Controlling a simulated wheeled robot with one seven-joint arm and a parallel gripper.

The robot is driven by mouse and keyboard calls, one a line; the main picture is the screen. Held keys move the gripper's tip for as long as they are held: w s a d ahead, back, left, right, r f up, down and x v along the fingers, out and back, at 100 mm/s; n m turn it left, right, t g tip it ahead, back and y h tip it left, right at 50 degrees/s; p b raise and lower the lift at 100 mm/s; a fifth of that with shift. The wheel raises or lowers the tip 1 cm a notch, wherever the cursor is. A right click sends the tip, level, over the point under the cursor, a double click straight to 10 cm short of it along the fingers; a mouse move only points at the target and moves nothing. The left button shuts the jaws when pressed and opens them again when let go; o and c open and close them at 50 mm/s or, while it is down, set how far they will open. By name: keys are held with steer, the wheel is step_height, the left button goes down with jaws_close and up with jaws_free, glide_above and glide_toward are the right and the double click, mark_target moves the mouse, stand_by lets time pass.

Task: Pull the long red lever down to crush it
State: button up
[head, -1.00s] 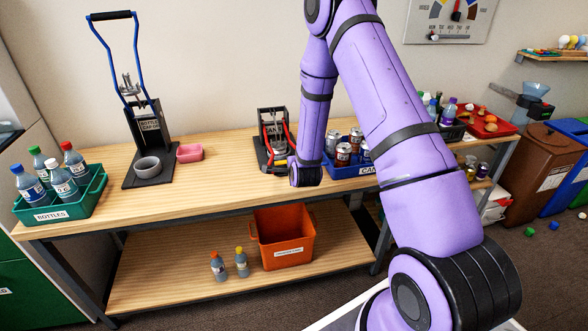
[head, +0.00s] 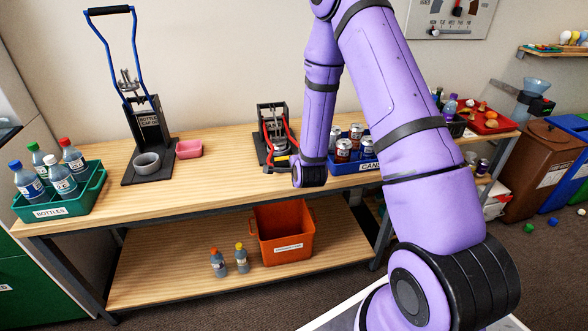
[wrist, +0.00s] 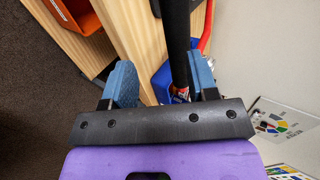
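The can crusher (head: 262,148) stands on the bench in the head view, a black frame with red arms. In the wrist view, a red bar (wrist: 207,22) shows at the top, beside a long black grip (wrist: 178,40). My gripper (wrist: 161,82) is open, with its two blue fingers apart. The black grip lies between the fingers, nearer the right one. I cannot tell whether it touches that finger. My fingers are hidden in the head view. Whether a can sits in the crusher is not clear.
A blue crate of cans (head: 345,170) stands just right of the crusher. An orange bin (head: 285,232) sits on the lower shelf. The bench front is clear.

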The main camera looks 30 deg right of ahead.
steer(key=v, duration=0.6)
steer(key=shift+r, duration=0.1)
stand_by(0.3)
steer(key=s+a+r+n+g+y, duration=0.1)
steer(key=s+a+r+n, duration=0.1)
steer(key=r+n, duration=0.35)
steer(key=s+a+r+n+g+y, duration=0.1)
steer(key=s+a+r+n, duration=0.1)
steer(key=r, duration=0.7)
steer(key=s+a+r+n+y, duration=0.1)
steer(key=s+a+r+n, duration=0.2)
steer(key=r, duration=0.4)
steer(key=s+r+n+g, duration=0.1)
steer(key=s+r+n, duration=0.4)
steer(key=s, duration=0.6)
steer(key=s+r+n+g, duration=0.2)
steer(key=s+r+n, duration=0.3)
steer(key=s, duration=0.6)
step_height(320, 180, up, 3)
steer(key=shift+a+f+n+g, duration=0.2)
steer(key=shift+n+g, duration=0.1)
steer(key=shift+n, duration=0.05)
